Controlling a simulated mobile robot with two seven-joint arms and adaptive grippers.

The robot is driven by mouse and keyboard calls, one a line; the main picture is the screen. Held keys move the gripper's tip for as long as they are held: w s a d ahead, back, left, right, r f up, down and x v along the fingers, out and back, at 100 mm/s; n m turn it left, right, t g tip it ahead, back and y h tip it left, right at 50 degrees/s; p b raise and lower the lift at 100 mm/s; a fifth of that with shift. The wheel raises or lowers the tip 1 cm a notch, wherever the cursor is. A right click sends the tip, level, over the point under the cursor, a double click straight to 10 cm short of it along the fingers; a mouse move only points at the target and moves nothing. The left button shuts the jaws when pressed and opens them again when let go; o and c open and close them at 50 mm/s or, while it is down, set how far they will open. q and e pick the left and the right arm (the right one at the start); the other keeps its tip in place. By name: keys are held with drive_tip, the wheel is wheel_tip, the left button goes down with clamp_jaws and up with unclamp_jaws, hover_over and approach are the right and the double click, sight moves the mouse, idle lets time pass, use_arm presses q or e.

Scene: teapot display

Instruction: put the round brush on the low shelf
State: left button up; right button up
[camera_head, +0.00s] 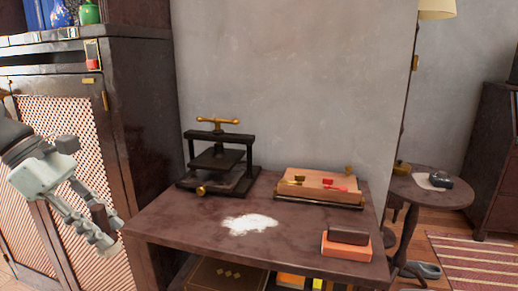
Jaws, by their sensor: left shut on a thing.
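My left gripper (103,232) is at the left, in front of the lattice cabinet door and short of the table's left edge. It is shut on a small dark brown thing (103,216), which looks like the round brush; the fingers hide part of it, so its full shape cannot be told. The low shelf lies under the dark tabletop at the bottom of the view. Its surface is mostly hidden by the tabletop and by what it holds. My right gripper is not in view.
On the table (180,228) stand a black press (218,165), a wooden tray (318,184), an orange block (346,248) with a dark piece on top, and white powder (250,223). A brown box (222,276) and coloured items (291,281) fill the space below. A round side table (428,193) stands right.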

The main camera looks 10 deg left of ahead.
use_arm(q)
drive_tip(key=w+d+f+m+g+y+p, duration=0.1)
drive_tip(key=w+d+f+m+g+y, duration=0.1)
drive_tip(key=d+m, duration=0.6)
drive_tip(key=w+d+f+m+g+y+p, duration=0.2)
drive_tip(key=d+f+m+g, duration=0.4)
drive_tip(key=m, duration=0.7)
wheel_tip(320, 180, down, 4)
drive_tip(key=shift+w+d+r+m+g+y, duration=0.3)
drive_tip(key=shift+w+d+y, duration=0.45)
drive_tip(key=shift+d+y, duration=0.35)
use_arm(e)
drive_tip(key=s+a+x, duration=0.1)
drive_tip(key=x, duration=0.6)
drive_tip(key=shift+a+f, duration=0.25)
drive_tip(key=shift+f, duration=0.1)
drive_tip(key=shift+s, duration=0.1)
use_arm(q)
drive_tip(key=shift+w+a+r, duration=0.1)
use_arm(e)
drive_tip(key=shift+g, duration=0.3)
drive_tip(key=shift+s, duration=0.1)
